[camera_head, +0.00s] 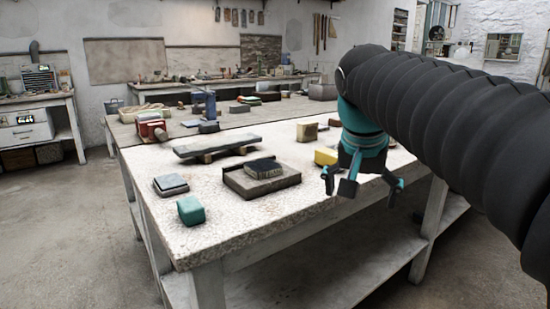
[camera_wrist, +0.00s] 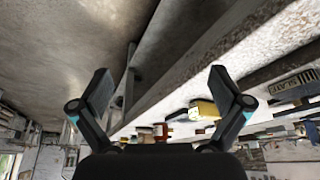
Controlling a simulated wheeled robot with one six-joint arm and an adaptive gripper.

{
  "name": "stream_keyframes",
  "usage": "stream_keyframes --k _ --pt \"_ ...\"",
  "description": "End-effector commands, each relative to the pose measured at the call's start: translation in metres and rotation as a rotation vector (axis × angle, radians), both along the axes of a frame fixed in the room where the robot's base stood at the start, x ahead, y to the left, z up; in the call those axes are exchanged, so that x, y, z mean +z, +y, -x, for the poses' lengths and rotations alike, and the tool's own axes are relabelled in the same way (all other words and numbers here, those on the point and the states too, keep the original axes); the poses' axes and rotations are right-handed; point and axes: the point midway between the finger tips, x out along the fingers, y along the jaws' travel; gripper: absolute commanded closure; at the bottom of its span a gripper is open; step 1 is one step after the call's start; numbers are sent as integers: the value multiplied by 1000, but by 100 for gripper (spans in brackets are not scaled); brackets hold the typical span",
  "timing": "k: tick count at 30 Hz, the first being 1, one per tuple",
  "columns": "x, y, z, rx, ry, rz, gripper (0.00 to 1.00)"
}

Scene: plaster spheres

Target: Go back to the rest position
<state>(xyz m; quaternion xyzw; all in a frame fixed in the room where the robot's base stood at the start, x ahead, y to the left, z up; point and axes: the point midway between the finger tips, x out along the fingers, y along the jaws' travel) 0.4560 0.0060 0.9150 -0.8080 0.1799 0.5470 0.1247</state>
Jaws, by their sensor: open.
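My gripper (camera_head: 362,182) hangs at the right in the head view, just off the front edge of the white speckled table (camera_head: 235,218). Its dark fingers with teal joints are spread apart and hold nothing. The wrist view shows the same open gripper (camera_wrist: 160,92), with bare floor and the table's edge beyond the fingers. My black ribbed arm reaches in from the right of the head view. A yellow block (camera_head: 326,156) stands on the table left of my gripper.
On the table are a teal block (camera_head: 191,210), a grey stacked block (camera_head: 170,185), a dark slab on a tray (camera_head: 262,180) and a raised grey plank (camera_head: 216,146). A lower shelf (camera_head: 330,275) runs beneath. The floor at the left (camera_head: 70,220) is clear.

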Motion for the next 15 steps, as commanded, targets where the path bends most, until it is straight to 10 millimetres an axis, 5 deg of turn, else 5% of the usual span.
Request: stream_keyframes --k 15 --pt "-156 -7 138 379 -87 17 0"
